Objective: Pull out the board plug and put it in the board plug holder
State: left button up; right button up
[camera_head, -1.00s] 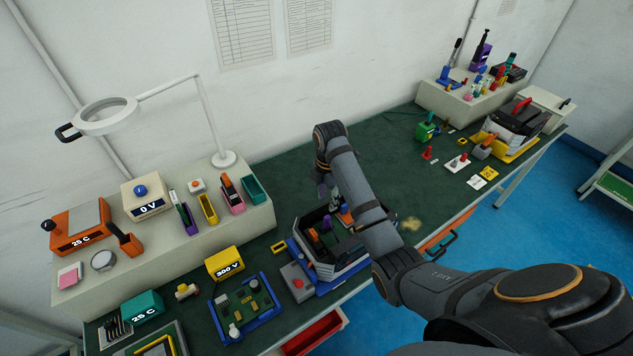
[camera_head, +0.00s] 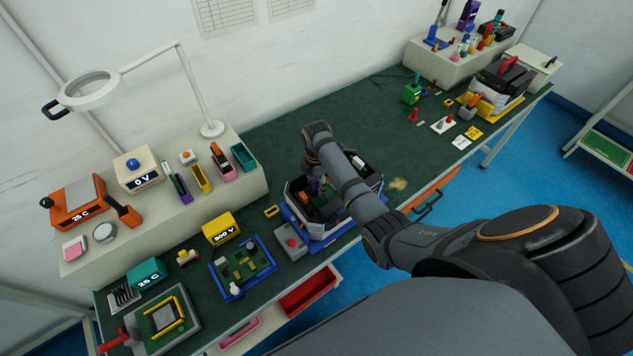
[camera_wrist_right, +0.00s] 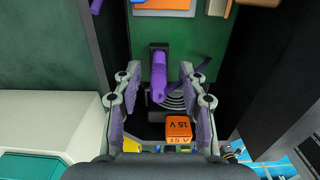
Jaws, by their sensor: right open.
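An open-topped black-and-grey rack (camera_head: 340,224) with a green board inside sits on a blue base near the table's front edge. My left gripper is out of view.
The rack's dark walls stand close on both sides of my right gripper. A grey box with a red button (camera_head: 290,241) and a blue-framed board (camera_head: 243,267) are left of the rack. A long white shelf (camera_head: 210,205) runs behind.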

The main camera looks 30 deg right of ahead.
grip_shut()
dwell(0.4)
